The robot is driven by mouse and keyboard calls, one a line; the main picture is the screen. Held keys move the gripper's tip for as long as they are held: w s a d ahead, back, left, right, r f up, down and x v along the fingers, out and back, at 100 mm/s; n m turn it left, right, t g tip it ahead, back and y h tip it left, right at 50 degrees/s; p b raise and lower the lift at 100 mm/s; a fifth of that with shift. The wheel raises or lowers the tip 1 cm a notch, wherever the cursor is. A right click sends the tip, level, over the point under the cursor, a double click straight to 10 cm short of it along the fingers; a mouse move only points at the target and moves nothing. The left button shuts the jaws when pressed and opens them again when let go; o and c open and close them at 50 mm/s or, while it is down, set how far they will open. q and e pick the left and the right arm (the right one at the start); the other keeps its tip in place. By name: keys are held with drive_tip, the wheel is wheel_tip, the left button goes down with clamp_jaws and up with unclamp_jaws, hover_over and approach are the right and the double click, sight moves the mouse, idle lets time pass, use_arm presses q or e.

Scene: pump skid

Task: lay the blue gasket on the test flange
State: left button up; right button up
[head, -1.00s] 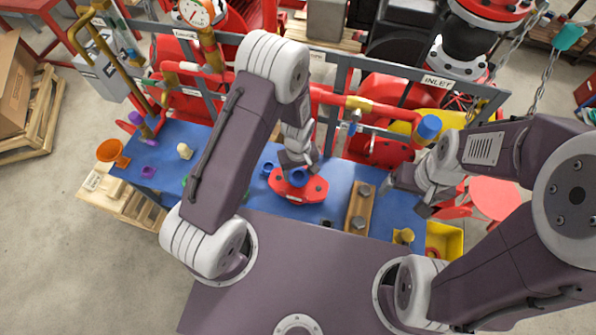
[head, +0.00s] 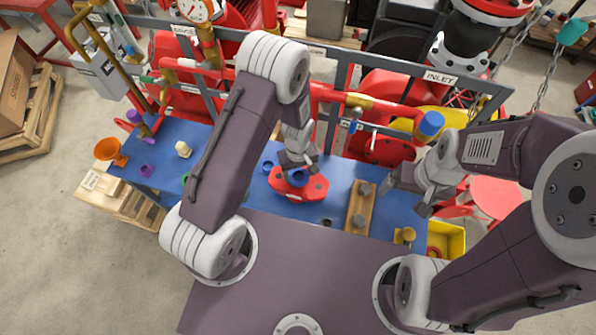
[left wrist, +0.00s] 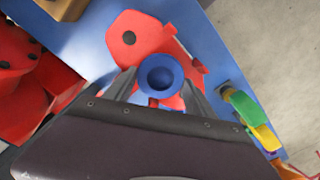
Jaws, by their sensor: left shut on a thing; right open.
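The red test flange (head: 315,188) lies on the blue bench top, and its red plate with a dark hole (left wrist: 128,38) shows in the left wrist view. My left gripper (head: 298,166) points down over the flange, shut on the blue gasket (head: 299,176). In the left wrist view the round blue gasket (left wrist: 160,60) sits between the two fingertips, over the red plate. I cannot tell whether it touches the flange. My right gripper (head: 408,195) is open and empty at the right.
A wooden block with bolts (head: 358,212) stands right of the flange. A yellow bin (head: 447,240) is at the bench's right end. An orange funnel (head: 108,150) and small purple and cream parts are at the left. Grey rails and red pipes rise behind the bench.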

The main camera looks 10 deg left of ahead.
use_arm(q)
drive_tip(key=shift+f+b, duration=1.1)
drive_tip(key=shift+f, duration=0.35)
drive_tip(key=o, duration=1.4)
drive_tip(key=shift+o, duration=0.2)
wheel_tip(320, 180, up, 9)
drive_tip(key=shift+r+b, duration=0.1)
drive_tip(key=shift+b, duration=0.8)
